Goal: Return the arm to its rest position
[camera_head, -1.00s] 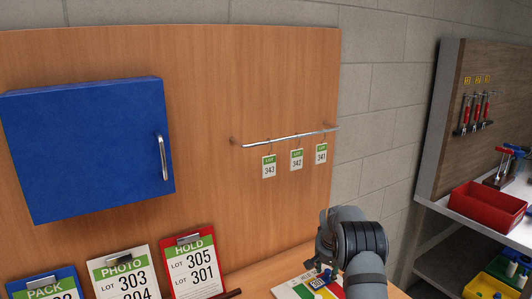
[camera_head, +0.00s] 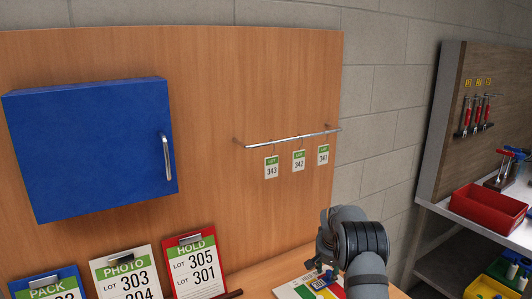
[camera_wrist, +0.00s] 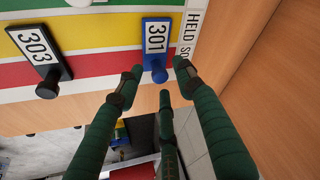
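My arm (camera_head: 360,245) reaches in at the lower right of the head view, bent over the counter. Just beyond the fingertips, a blue tag marked 301 (camera_wrist: 156,36) with a round knob lies on a striped board (camera_wrist: 95,30). I cannot tell whether any fingertip touches it. A black tag marked 303 (camera_wrist: 38,50) lies left of it. The board also shows partly behind my arm in the head view (camera_head: 290,292).
A blue wall cabinet (camera_head: 85,150) hangs on the wooden panel at left. A rail (camera_head: 290,138) with several hanging tags is right of it. Clipboards (camera_head: 195,265) stand below. A shelf with a red bin (camera_head: 488,210) is at right.

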